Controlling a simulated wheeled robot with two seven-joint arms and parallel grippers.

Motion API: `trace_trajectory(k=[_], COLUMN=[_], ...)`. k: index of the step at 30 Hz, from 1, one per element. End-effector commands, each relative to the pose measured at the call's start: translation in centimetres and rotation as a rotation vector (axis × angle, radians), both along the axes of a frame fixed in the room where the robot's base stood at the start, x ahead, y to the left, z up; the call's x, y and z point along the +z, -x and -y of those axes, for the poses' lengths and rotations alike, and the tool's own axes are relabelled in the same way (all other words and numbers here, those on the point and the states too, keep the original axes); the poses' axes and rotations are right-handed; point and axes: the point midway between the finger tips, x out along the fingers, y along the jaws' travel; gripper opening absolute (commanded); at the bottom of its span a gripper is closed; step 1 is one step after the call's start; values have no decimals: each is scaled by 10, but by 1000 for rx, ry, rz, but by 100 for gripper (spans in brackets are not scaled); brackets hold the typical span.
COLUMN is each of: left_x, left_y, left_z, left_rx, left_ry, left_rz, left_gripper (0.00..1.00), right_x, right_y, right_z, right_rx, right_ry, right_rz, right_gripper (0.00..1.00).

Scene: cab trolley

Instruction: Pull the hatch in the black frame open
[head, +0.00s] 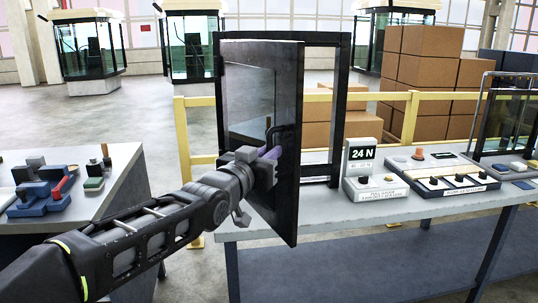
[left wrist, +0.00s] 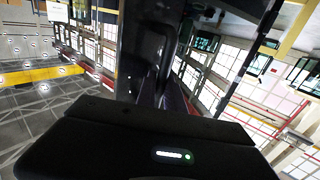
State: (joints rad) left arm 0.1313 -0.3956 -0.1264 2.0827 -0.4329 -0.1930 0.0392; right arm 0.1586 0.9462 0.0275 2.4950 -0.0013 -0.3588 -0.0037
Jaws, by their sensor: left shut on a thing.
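The black frame (head: 342,100) stands upright on the grey table. Its dark hatch (head: 283,90) has a window pane and is swung out from the frame at an angle, toward me. A dark bar handle (head: 284,130) is on the hatch's face. My left gripper (head: 272,153) is at this handle and shut on it; the fingertips are partly hidden. In the left wrist view the handle (left wrist: 166,55) runs up the dark hatch in front of the gripper body. My right gripper is in neither view.
A force gauge reading 24 N (head: 362,165) and a control panel (head: 440,178) stand on the table (head: 330,210) right of the frame. A side table (head: 110,185) with small blocks is at left. A yellow rail (head: 182,130) and cardboard boxes (head: 425,75) are behind.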

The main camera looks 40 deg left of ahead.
Motion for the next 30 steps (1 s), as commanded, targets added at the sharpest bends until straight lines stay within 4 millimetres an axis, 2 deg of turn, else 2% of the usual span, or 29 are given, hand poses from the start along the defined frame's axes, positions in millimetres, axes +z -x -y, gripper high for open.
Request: trace_trajectory(k=[1, 2, 5, 13, 17, 30], left_x=[2, 2, 2, 1, 1, 2], left_y=[1, 1, 1, 1, 7, 68], left_z=[-2, -2, -2, -1, 0, 11], left_rx=[4, 4, 4, 2, 2, 3], left_ry=[2, 2, 2, 0, 0, 1], left_rz=[5, 5, 4, 3, 3, 6], left_gripper=[0, 13, 22, 22, 22, 22], right_x=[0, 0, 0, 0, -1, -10], right_y=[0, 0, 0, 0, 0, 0], right_z=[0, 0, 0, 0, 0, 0], right_rx=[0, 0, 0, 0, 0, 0], right_ry=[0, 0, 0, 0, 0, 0], right_rz=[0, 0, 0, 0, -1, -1], right_gripper=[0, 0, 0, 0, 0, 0])
